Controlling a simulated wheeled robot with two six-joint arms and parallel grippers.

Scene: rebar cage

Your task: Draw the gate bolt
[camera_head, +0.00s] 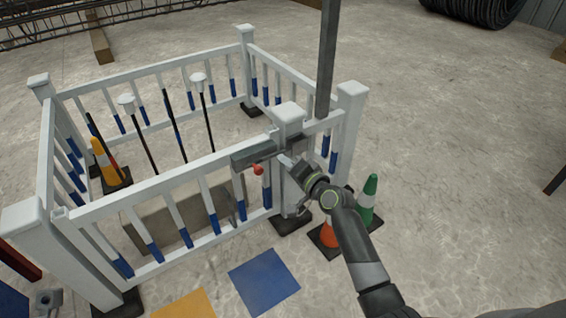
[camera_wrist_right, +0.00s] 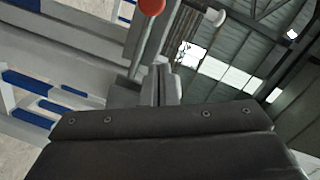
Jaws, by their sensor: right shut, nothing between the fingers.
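The gate bolt shows as a grey metal bar (camera_head: 254,151) along the top of the white fence, by a post. A red knob (camera_head: 258,169) hangs below the bar, and it also shows at the top of the right wrist view (camera_wrist_right: 152,5). My right gripper (camera_head: 286,160) is at the post, just right of the knob. In the right wrist view its fingers (camera_wrist_right: 160,85) are together with nothing between them, below the knob and apart from it. The gripper and wrist hide part of the post. My left gripper is not in view.
The white railing pen (camera_head: 150,187) with blue lower bars surrounds several thin poles. A dark upright post (camera_head: 327,60) rises behind my gripper. An orange cone (camera_head: 330,236) and a green cone (camera_head: 368,195) stand beside my right forearm. The concrete floor on the right is mostly clear.

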